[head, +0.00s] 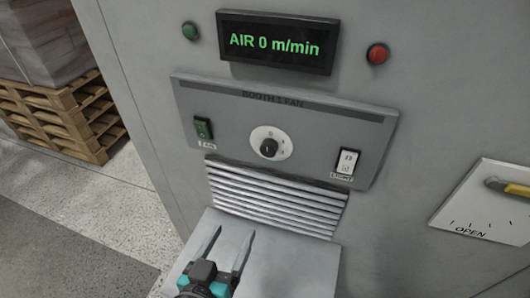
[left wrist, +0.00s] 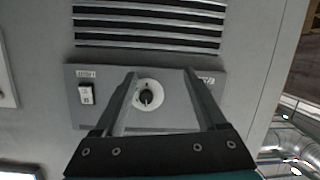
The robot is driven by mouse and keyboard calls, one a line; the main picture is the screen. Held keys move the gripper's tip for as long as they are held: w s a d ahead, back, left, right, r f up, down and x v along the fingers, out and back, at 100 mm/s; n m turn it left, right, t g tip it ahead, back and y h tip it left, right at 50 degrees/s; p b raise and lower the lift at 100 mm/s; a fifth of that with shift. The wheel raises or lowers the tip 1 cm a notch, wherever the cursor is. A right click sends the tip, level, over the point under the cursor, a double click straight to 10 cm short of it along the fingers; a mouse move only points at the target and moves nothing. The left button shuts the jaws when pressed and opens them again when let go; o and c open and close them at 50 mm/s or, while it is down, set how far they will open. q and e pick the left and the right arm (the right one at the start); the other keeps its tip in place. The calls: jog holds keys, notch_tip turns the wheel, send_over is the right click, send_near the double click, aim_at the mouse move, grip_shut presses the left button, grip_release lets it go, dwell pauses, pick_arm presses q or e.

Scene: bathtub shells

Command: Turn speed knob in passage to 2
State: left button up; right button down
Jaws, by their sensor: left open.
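The speed knob (head: 268,148) is a small black knob on a round white dial, in the middle of the grey panel (head: 230,110) labelled "BOOTH 1 FAN". Its dial marks are too small to read. My left gripper (head: 232,233) is open and empty, below the panel in front of the slatted vent. The left wrist view shows the knob (left wrist: 147,97) in the gap between its two fingers (left wrist: 160,74), apart from them. The display (head: 275,45) above the panel reads "AIR 0 m/min". My right gripper is not in view.
A green fan switch (head: 203,128) is left of the knob and a white light switch (head: 347,161) is right of it. Green (head: 190,31) and red (head: 378,54) buttons flank the display. A plate with a yellow handle (head: 508,187) marked "OPEN" is at right. Wooden pallets (head: 68,122) stand at left.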

pick_arm(q)
notch_tip(320, 180, up, 8)
jog(key=d+t+h, duration=0.2)
jog(key=t, duration=0.1)
jog(key=p, duration=0.2)
send_near(267, 153)
jog(key=x, duration=0.8)
jog(key=shift+w+d+r, duration=0.1)
jog(key=shift+w+r, duration=0.05)
jog(key=shift+w, duration=0.1)
grip_shut()
